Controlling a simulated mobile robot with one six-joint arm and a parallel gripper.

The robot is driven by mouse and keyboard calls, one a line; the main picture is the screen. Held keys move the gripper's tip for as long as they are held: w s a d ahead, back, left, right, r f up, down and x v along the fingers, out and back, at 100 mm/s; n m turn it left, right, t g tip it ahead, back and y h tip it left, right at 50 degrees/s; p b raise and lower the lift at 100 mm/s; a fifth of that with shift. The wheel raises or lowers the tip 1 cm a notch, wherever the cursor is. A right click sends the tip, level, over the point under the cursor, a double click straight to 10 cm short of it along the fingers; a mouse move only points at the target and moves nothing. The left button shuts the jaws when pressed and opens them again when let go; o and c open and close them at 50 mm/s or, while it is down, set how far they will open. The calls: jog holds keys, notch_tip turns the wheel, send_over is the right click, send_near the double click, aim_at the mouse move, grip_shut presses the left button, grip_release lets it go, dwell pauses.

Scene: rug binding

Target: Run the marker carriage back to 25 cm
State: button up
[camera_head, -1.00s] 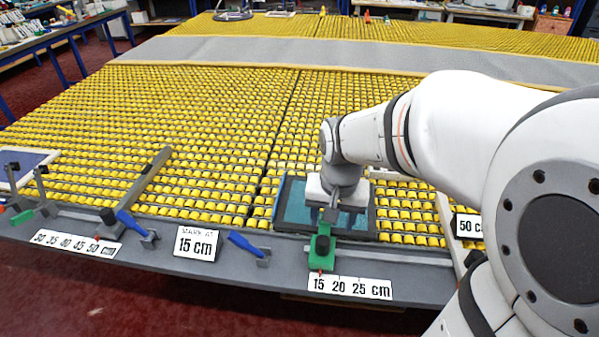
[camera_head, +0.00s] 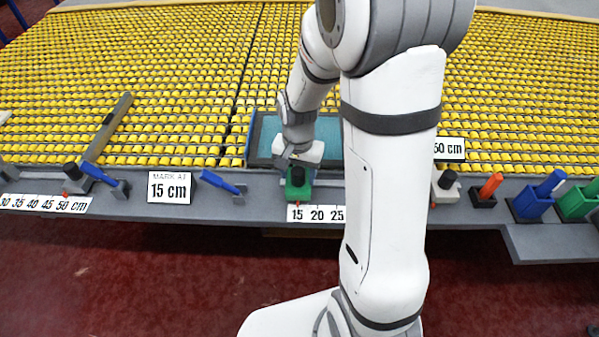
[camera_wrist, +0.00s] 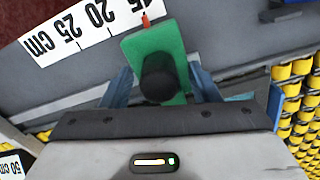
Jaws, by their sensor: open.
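The green marker carriage (camera_head: 298,190) with a black knob sits on the rail at the left end of the 15–25 cm scale (camera_head: 316,214). In the wrist view the carriage (camera_wrist: 150,45) has its red pointer close to the 15 mark, and the scale (camera_wrist: 80,30) runs left past 20 to 25. My gripper (camera_wrist: 159,74) is open, one blue finger on each side of the knob, with visible gaps. In the head view my gripper (camera_head: 297,166) is just behind and above the carriage. My arm hides the 25 end of the scale there.
A "MARK AT 15 cm" sign (camera_head: 169,187) and a blue-handled clamp (camera_head: 222,183) stand to the left. A white block with a black knob (camera_head: 446,187) and a 50 cm sign (camera_head: 449,149) are to the right. A teal pad in a dark frame (camera_head: 268,135) lies behind.

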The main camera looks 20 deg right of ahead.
jog(key=shift+f, duration=0.15)
jog(key=shift+c, duration=0.3)
grip_shut()
